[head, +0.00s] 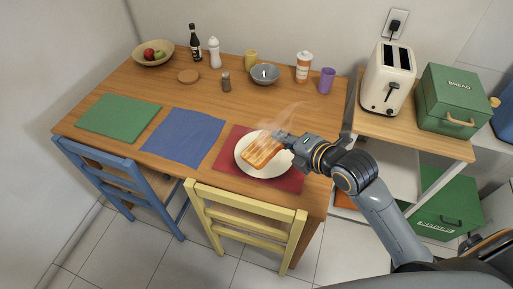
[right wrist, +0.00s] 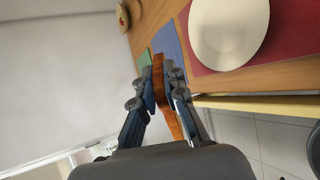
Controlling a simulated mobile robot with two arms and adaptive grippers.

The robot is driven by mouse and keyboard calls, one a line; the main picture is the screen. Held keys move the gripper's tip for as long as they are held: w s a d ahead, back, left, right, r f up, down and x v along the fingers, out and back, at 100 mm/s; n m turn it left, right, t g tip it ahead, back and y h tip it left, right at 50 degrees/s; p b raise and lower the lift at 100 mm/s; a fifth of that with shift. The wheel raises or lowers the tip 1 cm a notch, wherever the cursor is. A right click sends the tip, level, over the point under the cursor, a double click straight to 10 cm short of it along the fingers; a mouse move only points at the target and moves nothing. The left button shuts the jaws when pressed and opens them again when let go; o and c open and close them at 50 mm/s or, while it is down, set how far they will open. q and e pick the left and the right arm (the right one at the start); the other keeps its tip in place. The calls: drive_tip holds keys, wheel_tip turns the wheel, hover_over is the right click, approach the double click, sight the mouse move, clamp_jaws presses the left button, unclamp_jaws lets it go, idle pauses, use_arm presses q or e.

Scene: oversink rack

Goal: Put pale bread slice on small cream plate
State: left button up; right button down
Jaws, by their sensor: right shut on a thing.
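The pale bread slice (head: 262,153) is golden with a darker crust and is tilted. My right gripper (head: 284,140) is shut on it. In the head view the slice overlaps the small cream plate (head: 268,172), which lies on a red placemat. In the right wrist view the slice (right wrist: 158,70) shows edge-on between the fingers (right wrist: 164,85), and the plate (right wrist: 228,30) is empty, to the right and apart from the slice. The slice is held above table height. My left gripper is out of view.
A red placemat (head: 292,181), a blue mat (head: 183,137) and a green mat (head: 118,117) lie along the table's front. A grey bowl (head: 265,77), cups and bottles stand behind. A toaster (head: 388,78) and green bread box (head: 452,98) are at right. Chairs stand in front.

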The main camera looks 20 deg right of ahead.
use_arm(q)
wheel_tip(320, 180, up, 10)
drive_tip(key=p, duration=0.9)
use_arm(e)
drive_tip(key=w+d+f+m+h, duration=0.25)
drive_tip(key=w+f+m, duration=0.25)
drive_tip(key=w, duration=0.4)
drive_tip(key=b, duration=0.8)
hover_over(279, 155)
drive_tip(key=shift+m, duration=0.4)
wheel_tip(279, 155, down, 8)
drive_tip(key=shift+f, duration=0.25)
drive_tip(key=shift+f+b, duration=0.55)
drive_tip(key=shift+f, duration=0.5)
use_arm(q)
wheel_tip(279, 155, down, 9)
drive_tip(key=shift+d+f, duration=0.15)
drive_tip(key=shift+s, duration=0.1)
use_arm(e)
drive_tip(key=c, duration=1.6)
unclamp_jaws()
drive_tip(key=shift+o, duration=0.2)
